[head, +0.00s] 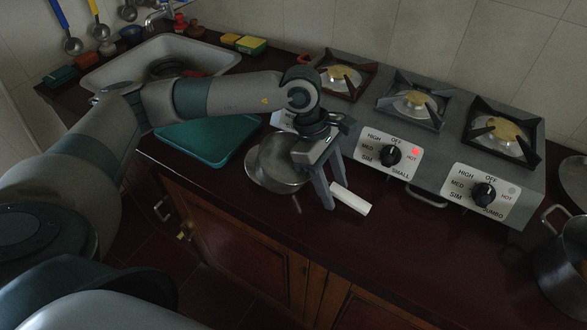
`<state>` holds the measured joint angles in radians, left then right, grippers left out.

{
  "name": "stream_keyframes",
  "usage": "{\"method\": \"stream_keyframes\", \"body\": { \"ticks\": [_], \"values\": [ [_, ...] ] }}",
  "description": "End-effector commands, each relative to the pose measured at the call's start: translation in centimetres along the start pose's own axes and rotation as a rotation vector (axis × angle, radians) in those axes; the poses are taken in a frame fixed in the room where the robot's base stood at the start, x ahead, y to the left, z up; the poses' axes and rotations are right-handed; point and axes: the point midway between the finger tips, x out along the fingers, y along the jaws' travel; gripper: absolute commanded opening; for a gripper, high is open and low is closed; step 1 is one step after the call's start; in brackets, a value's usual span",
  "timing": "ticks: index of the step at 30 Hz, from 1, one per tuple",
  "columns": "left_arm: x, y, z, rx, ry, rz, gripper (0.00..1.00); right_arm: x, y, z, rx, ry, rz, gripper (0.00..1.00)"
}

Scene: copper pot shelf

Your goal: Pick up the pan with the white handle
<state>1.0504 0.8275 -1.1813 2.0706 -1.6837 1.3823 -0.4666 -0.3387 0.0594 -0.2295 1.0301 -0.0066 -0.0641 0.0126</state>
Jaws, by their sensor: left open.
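The pan (277,170) is a grey metal pan on the dark counter, in front of the stove's left end. Its white handle (350,199) points to the lower right. My left gripper (322,188) reaches in from the left, pointing down over the pan's right side, where the handle starts. Its two fingers are apart, one on the near side and one towards the stove. They look close to the handle's inner end; I cannot tell whether they touch it. The gripper hides part of the pan's rim and the handle's root. My right gripper is not in view.
A gas stove (429,115) with knobs stands behind and right of the pan. A teal tray (205,139) lies to the left, near the sink (105,75). A steel pot (563,255) stands at the right edge. The front counter between pan and pot is clear.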

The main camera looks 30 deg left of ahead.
Motion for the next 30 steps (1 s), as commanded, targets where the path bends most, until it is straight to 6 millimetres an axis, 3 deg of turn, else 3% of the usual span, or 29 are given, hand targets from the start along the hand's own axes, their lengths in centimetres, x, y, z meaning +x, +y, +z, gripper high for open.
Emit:
{"method": "stream_keyframes", "body": {
  "ticks": [16,17,22,30],
  "values": [
    [0.47,0.05,-0.01,0.000,0.000,0.001,0.42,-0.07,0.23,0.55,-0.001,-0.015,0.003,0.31],
    [0.47,0.04,-0.01,0.000,0.000,0.001,0.40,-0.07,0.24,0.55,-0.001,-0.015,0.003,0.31],
    [0.47,0.05,-0.01,0.000,0.000,0.001,0.00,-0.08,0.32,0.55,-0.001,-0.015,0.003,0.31],
    [0.38,0.08,0.02,0.001,0.000,0.003,0.00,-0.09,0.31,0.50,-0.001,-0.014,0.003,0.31]
  ]
}}
